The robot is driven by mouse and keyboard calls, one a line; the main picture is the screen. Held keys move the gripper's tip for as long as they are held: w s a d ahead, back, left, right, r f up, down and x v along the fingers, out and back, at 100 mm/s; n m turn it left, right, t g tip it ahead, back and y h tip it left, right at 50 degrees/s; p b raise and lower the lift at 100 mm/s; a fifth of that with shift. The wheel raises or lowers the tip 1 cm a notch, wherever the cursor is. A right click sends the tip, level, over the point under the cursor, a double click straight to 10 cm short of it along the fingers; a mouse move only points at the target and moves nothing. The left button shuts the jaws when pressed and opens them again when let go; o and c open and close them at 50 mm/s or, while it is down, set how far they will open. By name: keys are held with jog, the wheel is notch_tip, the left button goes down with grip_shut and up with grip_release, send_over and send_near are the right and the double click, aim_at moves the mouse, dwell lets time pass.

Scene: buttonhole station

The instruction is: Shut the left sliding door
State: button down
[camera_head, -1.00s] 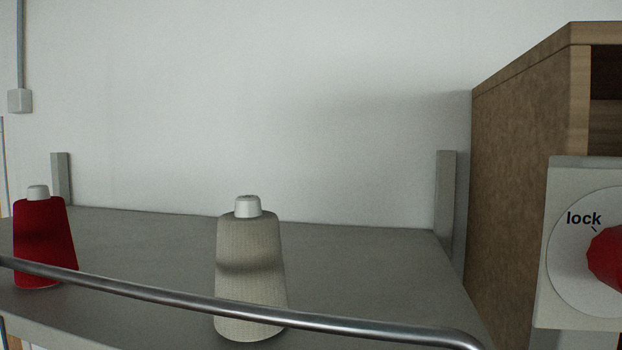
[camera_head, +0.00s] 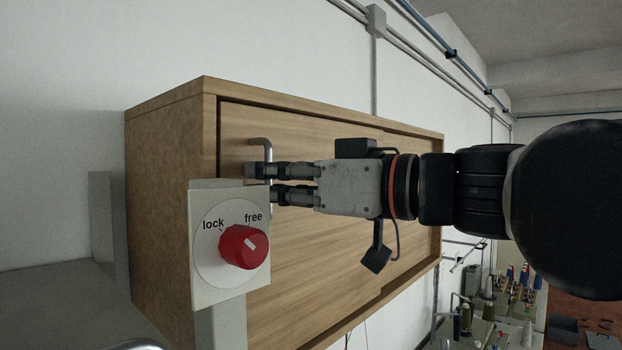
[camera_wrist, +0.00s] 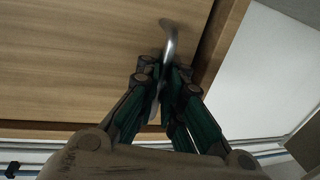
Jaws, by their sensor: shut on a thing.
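The left sliding door (camera_head: 300,245) is a light wood panel at the near left end of a wall cabinet, its left edge close beside the cabinet's side frame. A thin dark line shows between them. Its bent metal handle (camera_head: 262,143) stands near that edge. My gripper (camera_head: 258,182) is shut on the handle, reaching in from the right. In the wrist view the fingers (camera_wrist: 166,80) close around the handle (camera_wrist: 170,38), whose upper bend shows above them. The lower part of the handle is partly hidden by the fingers and a plate.
A plate (camera_head: 200,283) with a red knob (camera_head: 243,247), marked lock and free, stands in front of the cabinet's lower left. A second door (camera_head: 415,165) is at the cabinet's far right. A grey shelf (camera_head: 50,300) lies at left; a cluttered bench (camera_head: 490,325) is at lower right.

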jog(key=shift+s+a+f, duration=0.1)
jog(key=shift+s+a, duration=0.25)
jog(key=shift+s, duration=0.15)
jog(key=c, duration=2)
grip_release()
jog(key=shift+c, duration=0.2)
jog(key=shift+s+a, duration=0.15)
